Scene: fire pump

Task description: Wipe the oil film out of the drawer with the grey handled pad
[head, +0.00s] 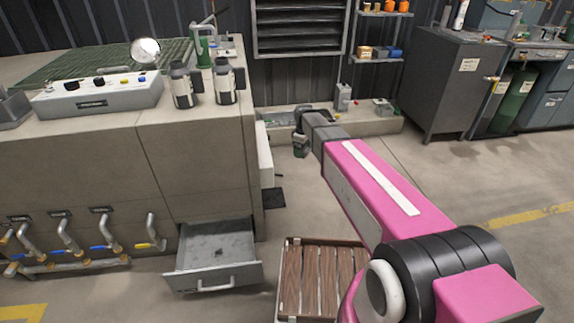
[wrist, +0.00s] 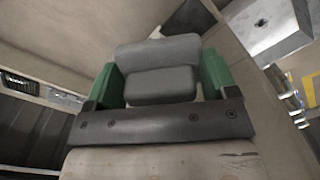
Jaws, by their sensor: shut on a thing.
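The open drawer (head: 190,278) sticks out low from the beige cabinet, with its bar handle at the front. Dark smudges of oil film (head: 218,253) show on its grey floor. My gripper (head: 302,147) is raised to the right of the drawer and apart from it. In the wrist view, the green fingers of my gripper (wrist: 160,88) are shut on the grey handled pad (wrist: 158,52). The pad's far side is hidden. The drawer also shows at the upper right of the wrist view (wrist: 290,42).
A wooden slatted crate (head: 290,280) stands on the floor right of the drawer. The beige cabinet (head: 200,150) carries two dark-and-white bottles (head: 225,82) and a control box (head: 97,100). Pipes with valves (head: 65,235) run low at left. The floor at right is largely clear.

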